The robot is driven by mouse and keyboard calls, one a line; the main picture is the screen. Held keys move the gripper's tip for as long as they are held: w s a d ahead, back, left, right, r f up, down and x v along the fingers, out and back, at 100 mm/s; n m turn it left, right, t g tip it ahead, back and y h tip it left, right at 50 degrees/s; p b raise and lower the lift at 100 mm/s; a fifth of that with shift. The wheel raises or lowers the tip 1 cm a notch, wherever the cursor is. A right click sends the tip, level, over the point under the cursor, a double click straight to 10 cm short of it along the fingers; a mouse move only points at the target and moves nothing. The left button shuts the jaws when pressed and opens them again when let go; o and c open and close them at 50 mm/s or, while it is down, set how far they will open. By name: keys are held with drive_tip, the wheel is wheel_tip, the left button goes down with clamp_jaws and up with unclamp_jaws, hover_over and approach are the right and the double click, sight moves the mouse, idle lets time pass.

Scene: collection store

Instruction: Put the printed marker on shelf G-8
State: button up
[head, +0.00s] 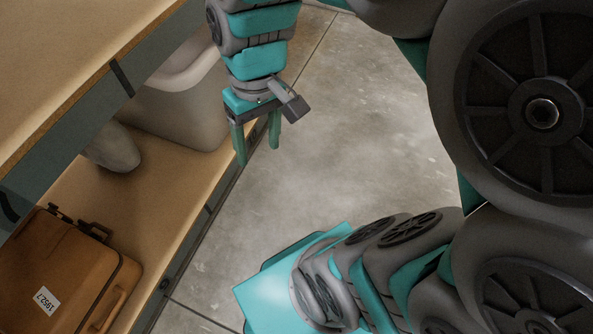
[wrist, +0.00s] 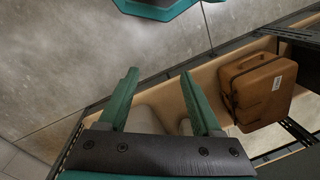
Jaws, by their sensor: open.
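I cannot make out the printed marker in either view. No label reading G-8 shows, so I cannot tell which shelf that is. My gripper (head: 258,150) is open and points downward, with nothing between its fingers. It hangs beside the front edge of a shelf unit, over or near the edge of the lower shelf (head: 160,190). In the wrist view my gripper (wrist: 159,75) also shows empty, with its two green fingers apart.
An orange-brown case (head: 75,265) with a white number tag lies on the lower shelf; it also shows in the wrist view (wrist: 258,90). A grey bin (head: 185,100) and a grey rounded object (head: 113,150) stand farther back. The upper shelf (head: 60,60) overhangs them. Concrete floor (head: 350,130) is clear.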

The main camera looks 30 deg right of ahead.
drive_tip(key=s+d+f, duration=0.1)
drive_tip(key=s+f, duration=0.1)
drive_tip(key=s, duration=0.2)
drive_tip(key=s+d+f+m+g+h, duration=0.1)
drive_tip(key=s+f, duration=0.1)
drive_tip(key=s, duration=0.3)
drive_tip(key=shift+f, duration=0.25)
wheel_tip(320, 180, up, 3)
drive_tip(key=p, duration=0.2)
drive_tip(key=shift+f+p, duration=0.15)
drive_tip(key=shift+p, duration=0.25)
